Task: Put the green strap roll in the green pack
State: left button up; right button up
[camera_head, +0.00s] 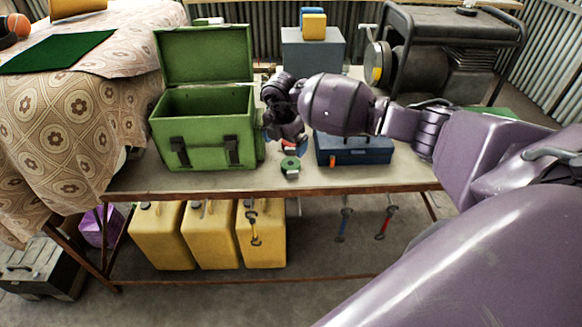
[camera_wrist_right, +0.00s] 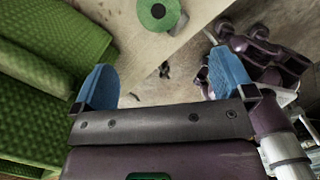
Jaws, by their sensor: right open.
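The green strap roll (camera_head: 290,167) lies on the table, to the right of the green pack (camera_head: 205,150). The roll also shows at the top of the right wrist view (camera_wrist_right: 158,13) as a green ring with a dark centre. The green pack stands with its lid raised and its inside visible, and looks empty from here. Its green textured surface fills the left of the wrist view (camera_wrist_right: 40,70). My right gripper (camera_head: 285,147) hangs just above the roll, pointing down. Its blue fingertips (camera_wrist_right: 162,80) are wide apart with nothing between them. My left gripper is not in view.
A blue toolbox (camera_head: 355,150) sits right of the roll. A grey box (camera_head: 312,55) with a yellow-and-blue item stands behind. Yellow cans (camera_head: 210,235) are below the table. A patterned cloth (camera_head: 70,130) covers furniture at left. The table's front strip is clear.

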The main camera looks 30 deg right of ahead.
aim_at(291, 165)
jog(key=f, duration=0.3)
jog(key=d+f, duration=0.1)
jog(key=f, duration=0.2)
jog(key=d+f, duration=0.1)
jog(key=f, duration=0.3)
jog(key=shift+w+d+f+b, duration=0.1)
jog(key=shift+w+d+b, duration=0.1)
jog(key=shift+b, duration=0.2)
jog(key=c, duration=1)
